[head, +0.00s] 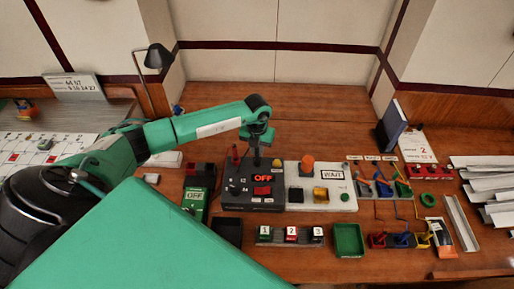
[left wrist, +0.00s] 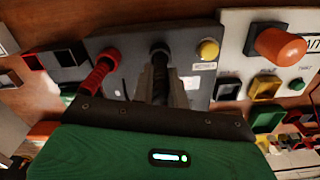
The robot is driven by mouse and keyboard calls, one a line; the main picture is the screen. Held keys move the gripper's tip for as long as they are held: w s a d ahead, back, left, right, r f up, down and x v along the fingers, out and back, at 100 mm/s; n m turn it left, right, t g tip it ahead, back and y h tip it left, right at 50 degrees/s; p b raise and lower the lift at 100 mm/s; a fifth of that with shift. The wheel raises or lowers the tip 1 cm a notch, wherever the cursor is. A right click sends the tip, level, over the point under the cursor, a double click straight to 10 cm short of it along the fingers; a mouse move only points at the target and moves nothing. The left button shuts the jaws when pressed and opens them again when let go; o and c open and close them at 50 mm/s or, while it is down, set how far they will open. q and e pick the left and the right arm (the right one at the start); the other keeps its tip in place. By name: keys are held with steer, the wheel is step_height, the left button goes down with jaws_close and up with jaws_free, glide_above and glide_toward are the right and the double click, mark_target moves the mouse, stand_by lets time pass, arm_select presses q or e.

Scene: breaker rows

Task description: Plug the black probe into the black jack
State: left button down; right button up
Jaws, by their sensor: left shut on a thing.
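The dark meter box (head: 238,200) stands mid-table with a lit red OFF display. My left gripper (head: 257,158) points down over its back part. In the left wrist view the gripper (left wrist: 161,92) is shut on the black probe (left wrist: 160,72), a dark ribbed rod between the fingers. The probe's far end lines up with the black jack (left wrist: 160,48), a dark ring on the box's face; I cannot tell whether it is inside. The red probe (left wrist: 98,74) stands tilted at a red ring to the left. It also shows in the head view (head: 235,154).
A yellow button (left wrist: 208,50) sits right of the black jack. A white panel (head: 335,175) with an orange knob (head: 307,162) stands close on the right. A green OFF box (head: 194,204) is on the left. A green tray (head: 348,240) lies in front.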

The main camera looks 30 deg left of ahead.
arm_select(q)
steer(key=shift+f, duration=0.2)
steer(key=c, duration=1.4)
jaws_free()
steer(key=shift+r, duration=0.1)
steer(key=shift+r, duration=0.45)
step_height(320, 180, up, 11)
steer(key=b, duration=0.4)
steer(key=shift+f, duration=0.2)
steer(key=shift+r, duration=0.45)
